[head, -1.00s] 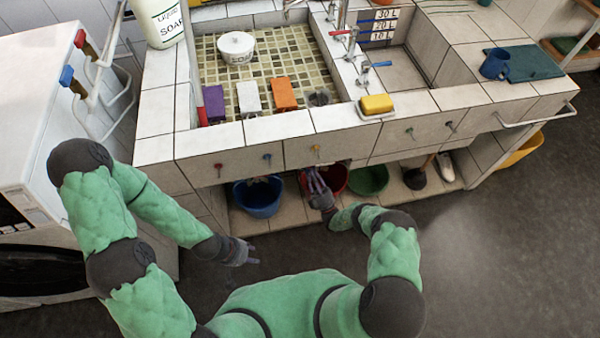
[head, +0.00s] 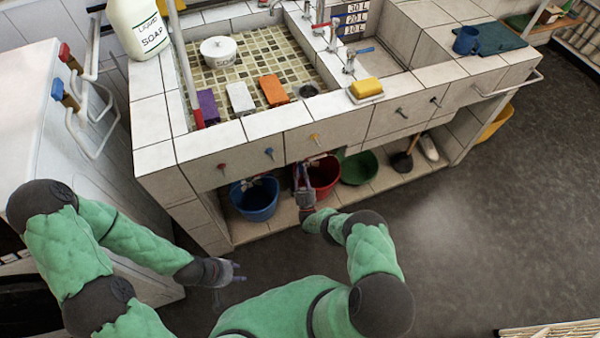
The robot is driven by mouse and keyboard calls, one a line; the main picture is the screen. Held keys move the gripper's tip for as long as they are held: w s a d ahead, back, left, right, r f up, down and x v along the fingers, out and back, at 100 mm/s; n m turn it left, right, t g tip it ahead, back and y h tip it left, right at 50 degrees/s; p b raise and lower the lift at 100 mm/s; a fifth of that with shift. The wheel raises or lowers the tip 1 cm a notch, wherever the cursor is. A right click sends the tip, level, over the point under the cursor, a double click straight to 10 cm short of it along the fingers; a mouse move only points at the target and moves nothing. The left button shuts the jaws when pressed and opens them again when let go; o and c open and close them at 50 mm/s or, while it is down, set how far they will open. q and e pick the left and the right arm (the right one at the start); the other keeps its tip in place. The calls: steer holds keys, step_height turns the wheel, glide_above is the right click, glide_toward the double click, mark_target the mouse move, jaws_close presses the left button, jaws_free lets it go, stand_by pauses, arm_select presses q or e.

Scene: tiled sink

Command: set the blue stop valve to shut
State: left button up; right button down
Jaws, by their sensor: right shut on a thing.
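A blue valve handle (head: 59,89) sits on the white pipework at the far left, beside a red one (head: 66,54). My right gripper (head: 303,174) reaches under the sink front by the red bucket (head: 325,176). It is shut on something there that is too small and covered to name. My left gripper (head: 238,272) is empty, its fingers apart, above the floor, well away from both blue parts.
Blue (head: 256,201) and green (head: 357,168) buckets stand on the low shelf. The tiled sink (head: 160,158) holds a white pot and several coloured blocks. A yellow sponge (head: 366,88) lies on its edge. The white machine (head: 22,110) borders the left. The floor at right is clear.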

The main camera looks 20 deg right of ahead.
steer(key=shift+m, duration=0.3)
steer(key=c, duration=1.1)
jaws_free()
steer(key=shift+w, duration=0.1)
